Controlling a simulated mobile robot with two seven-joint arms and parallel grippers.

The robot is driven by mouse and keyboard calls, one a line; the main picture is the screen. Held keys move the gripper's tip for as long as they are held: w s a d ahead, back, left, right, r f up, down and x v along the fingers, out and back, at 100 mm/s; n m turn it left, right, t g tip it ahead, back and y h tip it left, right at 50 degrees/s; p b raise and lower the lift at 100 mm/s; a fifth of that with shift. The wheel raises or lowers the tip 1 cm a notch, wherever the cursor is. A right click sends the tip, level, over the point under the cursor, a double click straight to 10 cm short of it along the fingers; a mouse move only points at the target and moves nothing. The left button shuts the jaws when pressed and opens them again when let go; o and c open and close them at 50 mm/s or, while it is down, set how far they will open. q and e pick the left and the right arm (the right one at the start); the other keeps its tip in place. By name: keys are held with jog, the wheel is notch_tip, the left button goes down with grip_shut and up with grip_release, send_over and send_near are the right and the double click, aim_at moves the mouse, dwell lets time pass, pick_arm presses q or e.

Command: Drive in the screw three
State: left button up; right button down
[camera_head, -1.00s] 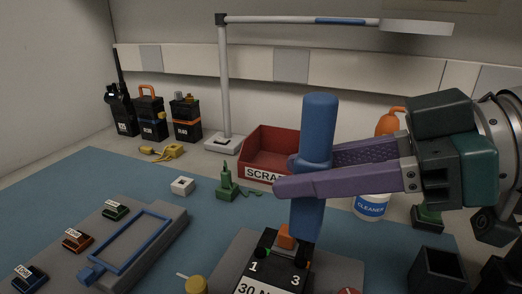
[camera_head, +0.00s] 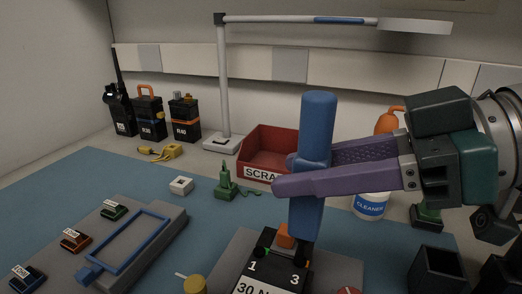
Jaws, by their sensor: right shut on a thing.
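My right gripper (camera_head: 296,176) comes in from the right, its purple fingers shut around a blue screwdriver (camera_head: 319,120). The screwdriver stands nearly upright, its lower end over the black box (camera_head: 270,278) at the bottom centre. The box is marked "1" and "3" on its top, with part of a "30" label below. An orange block (camera_head: 286,236) sits at the box's back edge, just below the screwdriver's lower end. The screwdriver's tip and any screw under it are hidden, so contact cannot be told. My left gripper is out of view.
A grey fixture with a blue frame (camera_head: 150,228) lies at left beside several small labelled blocks. A dark open holder (camera_head: 436,272) is at right. Blue mat between is partly clear.

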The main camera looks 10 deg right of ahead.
aim_at(316, 131)
jog(key=shift+f+b, duration=0.4)
jog(key=shift+f, duration=0.05)
dwell(0.7)
jog(key=shift+f, duration=0.15)
dwell(0.8)
jog(key=shift+f+b, duration=0.15)
jog(key=shift+b, duration=0.3)
dwell(0.5)
jog(key=shift+r+p, duration=2.25)
jog(key=shift+r, duration=0.4)
